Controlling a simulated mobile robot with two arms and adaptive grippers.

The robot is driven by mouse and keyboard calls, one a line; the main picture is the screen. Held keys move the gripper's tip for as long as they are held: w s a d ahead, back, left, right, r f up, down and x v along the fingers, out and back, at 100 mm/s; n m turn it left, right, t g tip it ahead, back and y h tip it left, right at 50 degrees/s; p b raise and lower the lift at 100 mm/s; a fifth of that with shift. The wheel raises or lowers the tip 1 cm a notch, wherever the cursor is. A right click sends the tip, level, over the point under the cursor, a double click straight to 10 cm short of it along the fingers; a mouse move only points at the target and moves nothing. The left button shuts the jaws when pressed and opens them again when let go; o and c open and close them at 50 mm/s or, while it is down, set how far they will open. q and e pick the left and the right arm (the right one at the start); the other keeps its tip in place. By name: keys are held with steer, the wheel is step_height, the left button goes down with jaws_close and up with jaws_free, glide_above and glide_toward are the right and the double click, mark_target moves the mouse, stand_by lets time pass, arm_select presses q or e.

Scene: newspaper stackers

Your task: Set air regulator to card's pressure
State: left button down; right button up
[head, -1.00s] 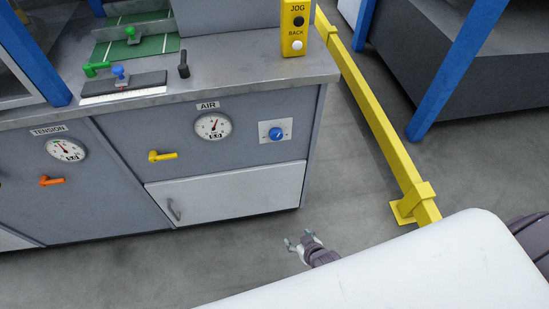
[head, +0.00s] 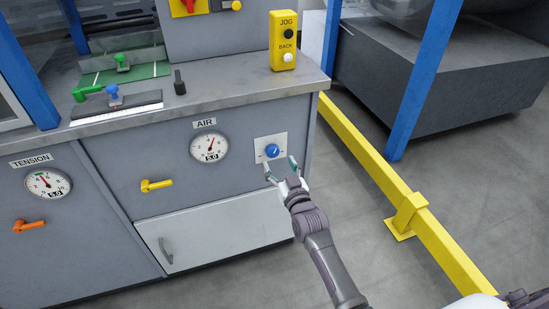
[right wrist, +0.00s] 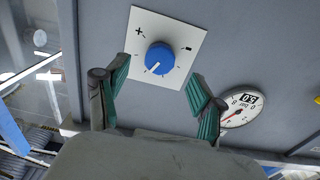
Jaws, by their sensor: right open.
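The blue air regulator knob (head: 272,150) sits on a white plate (head: 262,142) on the cabinet front. In the right wrist view the knob (right wrist: 160,58) has a white pointer line, and its plate carries plus and minus marks. No pressure card can be made out. My left gripper is not in view.
A yellow lever (head: 157,185) is left of the AIR gauge, and a TENSION gauge (head: 42,184) is farther left. A yellow JOG/BACK box (head: 284,42) stands on the counter edge above the knob. A yellow floor rail (head: 375,160) runs along the right. Open floor lies in front.

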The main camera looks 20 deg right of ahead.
mark_target(274, 154)
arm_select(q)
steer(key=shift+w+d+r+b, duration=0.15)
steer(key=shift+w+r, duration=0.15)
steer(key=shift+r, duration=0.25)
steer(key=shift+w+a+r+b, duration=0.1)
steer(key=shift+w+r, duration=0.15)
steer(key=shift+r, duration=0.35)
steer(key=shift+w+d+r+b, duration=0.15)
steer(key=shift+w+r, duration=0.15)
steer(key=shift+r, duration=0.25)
arm_select(e)
steer(key=shift+w, duration=2.5)
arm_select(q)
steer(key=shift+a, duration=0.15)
arm_select(e)
steer(key=c, duration=1.1)
steer(key=shift+c, duration=0.2)
steer(key=shift+n+p, duration=0.4)
steer(key=shift+n, duration=1)
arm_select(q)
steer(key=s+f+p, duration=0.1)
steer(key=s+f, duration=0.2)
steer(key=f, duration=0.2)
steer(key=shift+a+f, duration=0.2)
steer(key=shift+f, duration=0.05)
arm_select(e)
steer(key=shift+n, duration=1.5)
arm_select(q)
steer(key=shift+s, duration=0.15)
